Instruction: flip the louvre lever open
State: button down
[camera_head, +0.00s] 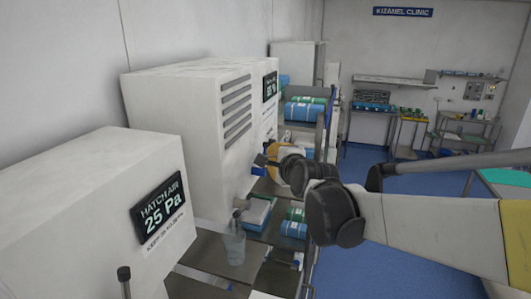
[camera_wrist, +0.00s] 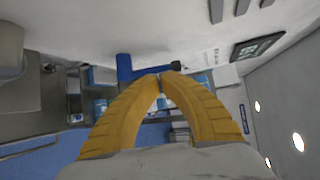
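A blue lever-like part (camera_wrist: 124,68) shows in the wrist view at the pale cabinet face, with a bar running right from it past my fingertips. I take it for the louvre lever, but I cannot be sure. My gripper (camera_wrist: 160,75) has yellow fingers whose tips meet or nearly meet right at this bar. Whether they touch it is not clear. In the head view my gripper (camera_head: 272,156) is beside the white cabinet, partly hidden by my wrist. The slotted louvres (camera_head: 237,108) are on the cabinet's face, above and left of my gripper.
A white box with a "HATCH AIR 25 Pa" display (camera_head: 159,207) stands at front left. Blue and green packs (camera_head: 304,112) sit on a rack behind. Blue floor (camera_head: 410,210) is open at right.

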jog(key=shift+x, duration=1.05)
jog(key=shift+w+d+f+g+b, duration=0.1)
jog(key=shift+w+g+b, duration=0.1)
jog(key=shift+w, duration=0.15)
jog(key=shift+w+d+f+g+b, duration=0.1)
jog(key=shift+w+g+b, duration=0.1)
jog(key=shift+w, duration=0.2)
jog(key=shift+s+a, duration=0.15)
